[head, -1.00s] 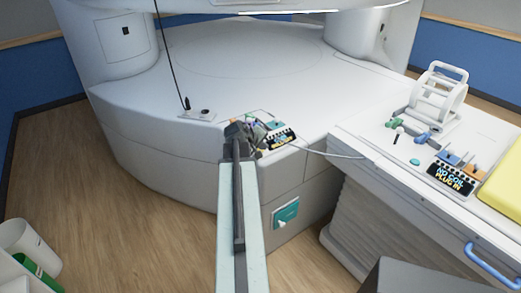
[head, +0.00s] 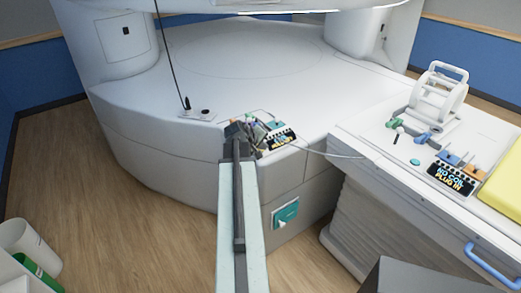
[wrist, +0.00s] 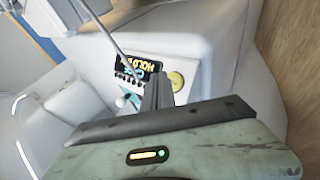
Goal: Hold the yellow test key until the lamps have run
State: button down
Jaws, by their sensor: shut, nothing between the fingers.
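The yellow test key (wrist: 176,81) is a round button on the console panel, seen in the wrist view just right of my fingertips. My gripper (wrist: 158,76) is shut and empty; its tips point at the panel beside the key. I cannot tell if they touch it. A dark display (wrist: 140,68) above the panel shows yellow and blue text that seems to include "HOLD". A row of small dark lamps (wrist: 129,80) runs below it; none looks clearly lit. In the head view my gripper (head: 248,128) covers much of the panel, and the display (head: 282,139) shows beside it.
A thin cable (head: 325,154) runs from the console to the patient table (head: 350,126). On the table stand a white coil (head: 440,90), coloured plugs and a display (head: 451,179) reading "NO COIL PLUG IN". A teal switch plate (head: 285,214) is on the magnet's front.

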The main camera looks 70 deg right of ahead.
jog(key=shift+w+d+f, duration=0.15)
jog(key=shift+f, duration=0.15)
jog(key=shift+w+d+f+b, duration=0.15)
jog(key=shift+w+f+b, duration=0.15)
jog(key=shift+b, duration=0.25)
dwell(0.5)
jog(key=shift+r, duration=0.1)
dwell(3.8)
jog(key=shift+s+a+r+p, duration=0.3)
jog(key=shift+s+r+p, duration=0.25)
jog(key=shift+p, duration=0.05)
jog(key=s+r+p, duration=0.1)
jog(key=s+a+r+p, duration=0.2)
jog(key=shift+r+p, duration=0.25)
jog(key=shift+p, duration=0.05)
dwell(0.5)
